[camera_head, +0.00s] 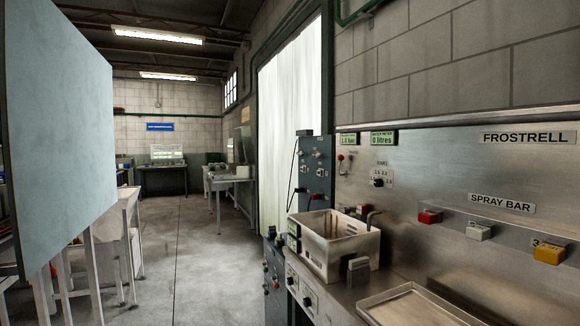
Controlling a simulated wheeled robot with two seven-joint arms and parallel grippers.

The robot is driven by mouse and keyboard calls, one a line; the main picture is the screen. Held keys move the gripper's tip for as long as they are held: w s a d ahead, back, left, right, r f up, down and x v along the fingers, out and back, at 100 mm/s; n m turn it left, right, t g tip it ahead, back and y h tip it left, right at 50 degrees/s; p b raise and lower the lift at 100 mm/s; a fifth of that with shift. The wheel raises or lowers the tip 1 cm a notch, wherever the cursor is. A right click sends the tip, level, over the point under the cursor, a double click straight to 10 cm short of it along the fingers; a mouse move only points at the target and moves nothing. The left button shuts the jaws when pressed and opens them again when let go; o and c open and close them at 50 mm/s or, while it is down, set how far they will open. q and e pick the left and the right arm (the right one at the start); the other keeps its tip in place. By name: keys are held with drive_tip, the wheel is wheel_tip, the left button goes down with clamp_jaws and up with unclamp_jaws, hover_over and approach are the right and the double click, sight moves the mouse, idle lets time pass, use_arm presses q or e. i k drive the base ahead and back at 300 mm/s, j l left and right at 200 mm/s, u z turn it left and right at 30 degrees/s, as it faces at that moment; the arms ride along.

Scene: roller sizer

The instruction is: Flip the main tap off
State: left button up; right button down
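On the steel back panel at the right, a small lever with a red knob (340,158) stands out below the two green displays. It may be the main tap, but the small label beside it is too small to read. A black knob (378,182) sits to its right under a numbered scale. The left display (347,139) appears to read 1.0 bar and the right display (383,138) reads 0 litres. Neither of my grippers is in view.
A steel basin (335,243) stands on the counter below the lever. A shallow tray (420,306) lies at the front. Red (430,217), white (479,231) and yellow (548,254) blocks sit along the panel. A large pale board (65,130) stands at left. The middle floor is clear.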

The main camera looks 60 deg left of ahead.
sight(340, 157)
drive_tip(key=u, duration=1.45)
drive_tip(key=i+j+z, duration=0.1)
drive_tip(key=i+j, duration=0.15)
drive_tip(key=i+j+z, duration=0.1)
drive_tip(key=i+j, duration=0.15)
drive_tip(key=j, duration=0.15)
drive_tip(key=i+j+z, duration=0.1)
drive_tip(key=j, duration=0.3)
drive_tip(key=i+j, duration=0.3)
drive_tip(key=i+j+z, duration=0.15)
drive_tip(key=j, duration=0.3)
drive_tip(key=i+j+z, duration=0.1)
drive_tip(key=i+j, duration=0.2)
drive_tip(key=i+j+z, duration=0.1)
drive_tip(key=j, duration=0.4)
drive_tip(key=i+j+z, duration=0.1)
drive_tip(key=j, duration=0.35)
drive_tip(key=i, duration=0.1)
